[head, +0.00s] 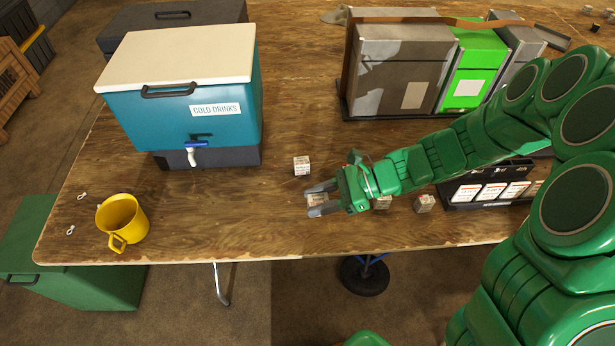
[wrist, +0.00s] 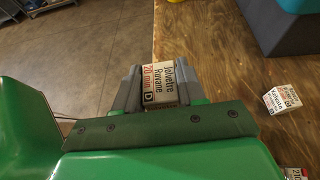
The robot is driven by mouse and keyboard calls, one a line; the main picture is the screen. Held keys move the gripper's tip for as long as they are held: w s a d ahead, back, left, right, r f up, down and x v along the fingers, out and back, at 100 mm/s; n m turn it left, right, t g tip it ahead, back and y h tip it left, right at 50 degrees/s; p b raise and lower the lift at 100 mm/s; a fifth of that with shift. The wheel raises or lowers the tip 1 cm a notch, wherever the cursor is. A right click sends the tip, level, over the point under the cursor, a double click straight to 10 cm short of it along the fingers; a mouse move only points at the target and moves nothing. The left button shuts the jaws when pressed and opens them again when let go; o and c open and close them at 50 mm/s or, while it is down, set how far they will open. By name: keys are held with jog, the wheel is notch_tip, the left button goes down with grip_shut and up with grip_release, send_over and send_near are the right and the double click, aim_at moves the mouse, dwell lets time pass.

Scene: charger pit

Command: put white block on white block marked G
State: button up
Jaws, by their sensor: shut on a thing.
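My gripper (head: 320,200) is shut on a white block (head: 316,200) with printed sides, near the front edge of the table. In the wrist view the held block (wrist: 160,83) sits between the two fingers, and its label shows "20 min" and a boxed letter that looks like D. I cannot tell whether it touches the table. A second white block (head: 302,165) stands on the table just behind my gripper; it also shows in the wrist view (wrist: 282,99). Two more white blocks, one partly hidden by my arm (head: 382,203) and one further right (head: 424,203), stand nearby. I cannot make out a G.
The wooden table (head: 240,215) has clear room left of my gripper. A teal drinks cooler (head: 190,110) stands at the back left and a yellow mug (head: 122,218) at the front left. Binders (head: 400,70) and a black rack of labelled cards (head: 490,190) are to the right.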

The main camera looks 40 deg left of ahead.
jog(key=w+a+r, duration=0.4)
jog(key=w+a, duration=0.2)
send_over(301, 160)
jog(key=shift+m+t+y, duration=0.3)
jog(key=shift+m+y, duration=0.1)
jog(key=shift+s+d+f, duration=0.1)
jog(key=shift+d+f, duration=0.05)
jog(key=shift+f, duration=6.25)
jog(key=o, duration=1)
jog(key=shift+f, duration=0.1)
jog(key=shift+o, duration=0.2)
